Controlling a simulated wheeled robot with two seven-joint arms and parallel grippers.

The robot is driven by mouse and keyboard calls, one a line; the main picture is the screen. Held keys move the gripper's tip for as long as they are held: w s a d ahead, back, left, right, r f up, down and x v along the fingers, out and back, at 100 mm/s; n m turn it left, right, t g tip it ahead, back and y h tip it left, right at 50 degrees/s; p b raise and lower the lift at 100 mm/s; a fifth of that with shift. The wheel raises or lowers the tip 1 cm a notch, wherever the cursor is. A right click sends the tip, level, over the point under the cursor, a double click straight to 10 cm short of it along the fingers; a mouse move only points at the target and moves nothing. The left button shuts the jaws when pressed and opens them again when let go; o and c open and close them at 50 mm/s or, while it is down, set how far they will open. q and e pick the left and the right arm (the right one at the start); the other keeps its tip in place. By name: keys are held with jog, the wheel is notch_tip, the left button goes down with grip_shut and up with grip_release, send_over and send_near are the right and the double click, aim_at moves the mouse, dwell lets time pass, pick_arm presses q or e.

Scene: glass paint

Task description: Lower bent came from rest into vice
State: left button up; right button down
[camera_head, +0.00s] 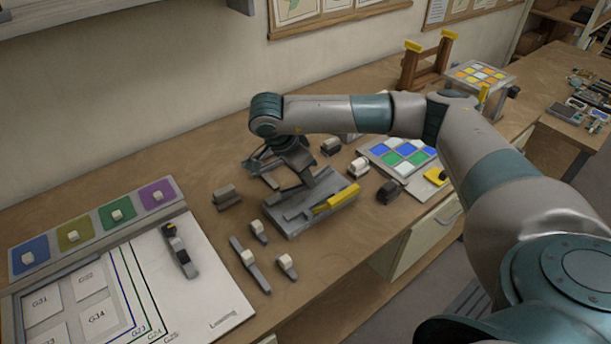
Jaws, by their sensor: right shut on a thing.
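My right gripper (286,172) hangs over the back left part of the grey vice (293,228), in the middle of the bench. It is shut on a thin grey piece that I take to be the bent came; the gripper and wrist hide much of it, so its exact shape and whether it touches the vice cannot be told. The vice has a yellow bar (337,198) along its right part. I cannot make out the rest under the arm. My left gripper is not in view.
Small grey blocks with pale knobs (249,257) stand at the front left of the vice. A white loading board (205,290) and a strip of coloured squares (75,235) lie left. A coloured glass panel (400,153) lies right. A wooden stand (425,65) rises behind.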

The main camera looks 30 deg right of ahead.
aim_at(304, 184)
jog(key=shift+r+b, duration=0.1)
jog(key=shift+b, duration=0.2)
dwell(0.9)
jog(key=shift+f+b, duration=0.85)
jog(key=shift+b, duration=0.4)
dwell(1.6)
jog(key=shift+f, duration=0.2)
jog(key=shift+f+b, duration=0.8)
jog(key=shift+b, duration=0.15)
jog(key=c, duration=1.8)
grip_release()
jog(key=shift+r, duration=0.1)
jog(key=shift+o, duration=0.7)
jog(key=shift+w, duration=0.1)
jog(key=shift+f, duration=0.2)
jog(key=shift+r, duration=0.2)
